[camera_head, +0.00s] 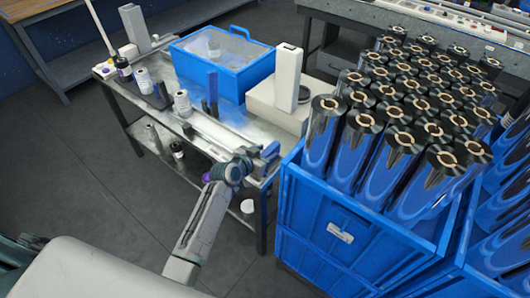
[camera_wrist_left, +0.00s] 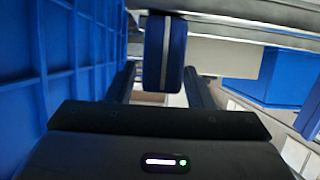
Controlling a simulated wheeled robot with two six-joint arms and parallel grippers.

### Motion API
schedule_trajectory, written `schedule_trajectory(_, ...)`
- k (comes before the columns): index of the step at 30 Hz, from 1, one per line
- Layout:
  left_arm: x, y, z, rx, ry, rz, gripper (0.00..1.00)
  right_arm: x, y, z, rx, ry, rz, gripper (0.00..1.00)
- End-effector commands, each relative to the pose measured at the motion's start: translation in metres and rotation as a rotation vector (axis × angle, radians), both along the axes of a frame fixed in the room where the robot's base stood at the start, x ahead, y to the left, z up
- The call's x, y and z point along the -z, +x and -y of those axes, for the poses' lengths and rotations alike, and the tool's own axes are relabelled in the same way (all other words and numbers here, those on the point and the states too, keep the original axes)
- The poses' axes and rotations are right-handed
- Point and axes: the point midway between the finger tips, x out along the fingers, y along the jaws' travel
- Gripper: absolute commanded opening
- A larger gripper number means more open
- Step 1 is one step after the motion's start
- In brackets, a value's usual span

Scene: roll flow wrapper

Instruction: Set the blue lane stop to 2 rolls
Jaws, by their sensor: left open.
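The blue lane stop (camera_wrist_left: 165,55) shows in the left wrist view as a blue block with a pale stripe, hanging below a grey metal edge. In the head view, a small blue piece (camera_head: 270,150) at the near end of the metal lane (camera_head: 218,130) seems to be the same stop. My left gripper (camera_head: 247,160) is at this end of the lane, close to the stop. In the left wrist view its dark fingers (camera_wrist_left: 160,82) are apart, with the block in line between them; contact cannot be told. My right gripper is not in view. The stop's setting cannot be read.
A blue crate (camera_head: 345,225) packed with several shiny blue rolls (camera_head: 400,150) stands close to the right of my gripper. On the metal table are a blue bin (camera_head: 245,75), a grey upright box (camera_head: 287,78) and several small bottles. Floor on the left is clear.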

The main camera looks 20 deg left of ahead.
Motion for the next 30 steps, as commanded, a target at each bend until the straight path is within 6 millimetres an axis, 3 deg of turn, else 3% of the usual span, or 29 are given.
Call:
schedule_trajectory(8, 0.001, 0.001, 0.001, 0.0, 0.0, -0.001, 0.47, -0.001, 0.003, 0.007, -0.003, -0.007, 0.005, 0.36)
schedule_trajectory(15, 0.001, 0.001, 0.0, 0.0, 0.0, -0.001, 0.0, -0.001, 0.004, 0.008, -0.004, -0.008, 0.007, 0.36)
schedule_trajectory(23, 0.002, 0.002, -0.003, 0.0, 0.001, -0.001, 0.0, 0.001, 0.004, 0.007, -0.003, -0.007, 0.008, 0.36)
schedule_trajectory(30, 0.004, 0.014, -0.036, 0.0, 0.007, 0.003, 0.0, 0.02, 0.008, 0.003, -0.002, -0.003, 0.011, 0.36)
